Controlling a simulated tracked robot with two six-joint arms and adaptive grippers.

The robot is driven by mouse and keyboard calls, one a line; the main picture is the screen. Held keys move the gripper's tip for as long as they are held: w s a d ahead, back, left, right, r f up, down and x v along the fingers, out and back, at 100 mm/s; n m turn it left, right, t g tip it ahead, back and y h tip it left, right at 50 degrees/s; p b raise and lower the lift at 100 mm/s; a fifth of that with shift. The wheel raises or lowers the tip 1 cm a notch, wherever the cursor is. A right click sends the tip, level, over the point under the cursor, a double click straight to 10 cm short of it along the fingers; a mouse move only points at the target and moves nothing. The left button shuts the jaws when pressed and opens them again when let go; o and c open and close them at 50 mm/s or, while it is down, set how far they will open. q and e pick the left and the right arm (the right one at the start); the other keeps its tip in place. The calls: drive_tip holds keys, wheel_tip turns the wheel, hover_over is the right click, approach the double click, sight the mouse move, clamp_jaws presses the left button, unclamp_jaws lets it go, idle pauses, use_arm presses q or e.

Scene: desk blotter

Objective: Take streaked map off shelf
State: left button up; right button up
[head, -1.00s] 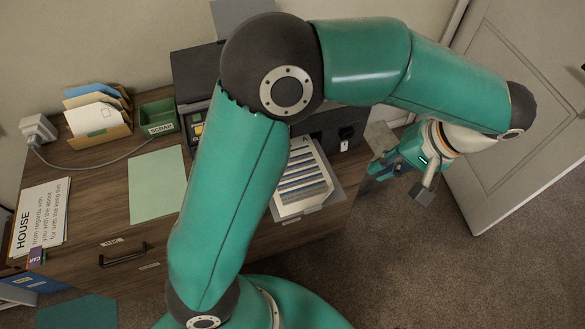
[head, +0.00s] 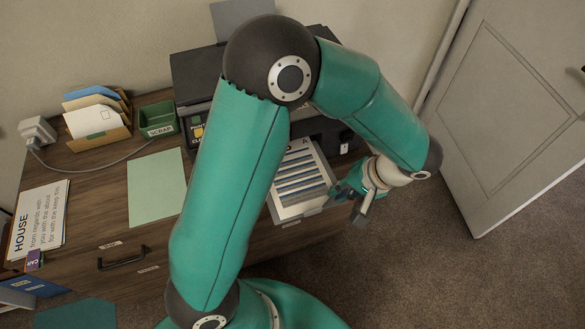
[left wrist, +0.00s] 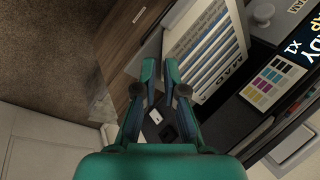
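The streaked map (head: 300,176) is a white sheet with blue and grey stripes. It lies on the pale output shelf (head: 301,212) at the front of the dark printer. The map also shows in the left wrist view (left wrist: 205,48), just beyond my fingers. My left gripper (head: 348,204) is just right of the shelf's front corner, apart from the map. Its two fingers (left wrist: 159,72) stand open with a narrow gap and nothing between them. My left arm hides part of the printer and the map's left side. My right gripper is not in view.
The printer (head: 193,80) stands at the desk's back right. A green scrap tray (head: 158,119), a letter holder (head: 100,135) and a pale green sheet (head: 157,186) are to its left. A HOUSE sheet (head: 40,220) lies far left. Open floor (head: 420,265) and a door (head: 520,110) are right.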

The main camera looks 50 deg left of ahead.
use_arm(q)
drive_tip(key=shift+x, duration=1.3)
clamp_jaws()
drive_tip(key=shift+r, duration=0.15)
